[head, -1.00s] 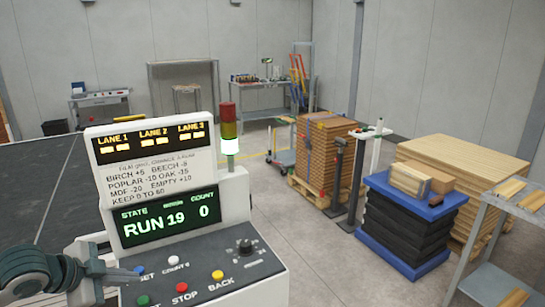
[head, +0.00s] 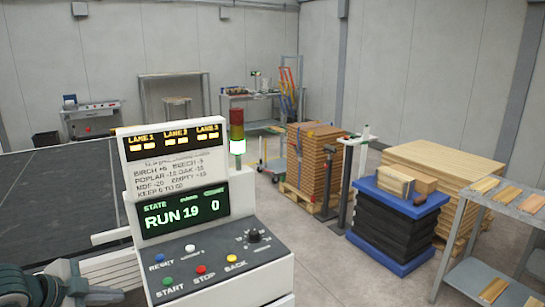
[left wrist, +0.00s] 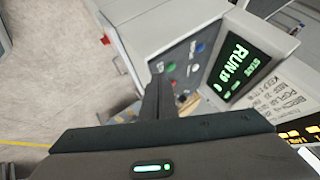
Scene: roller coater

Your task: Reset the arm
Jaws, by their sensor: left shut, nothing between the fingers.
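The control console (head: 222,270) stands in the lower left of the head view. Its green display (head: 183,212) reads STATE RUN, 19 and COUNT 0. Its panel carries a blue RESET button (head: 158,258), a green START button (head: 168,281), a red STOP button (head: 201,270), a yellow BACK button (head: 233,259) and a black knob (head: 253,236). My left gripper (head: 115,295) is at the bottom left, left of the panel and apart from the buttons. Its shut, empty fingers (left wrist: 158,88) point towards the console in the left wrist view. My right gripper is out of view.
A signal tower (head: 237,130) shines green at the bottom beside the console. A large dark bed (head: 60,190) lies behind it on the left. Stacked boards (head: 310,165), a blue lift table (head: 395,250) and a grey rack (head: 480,285) stand right.

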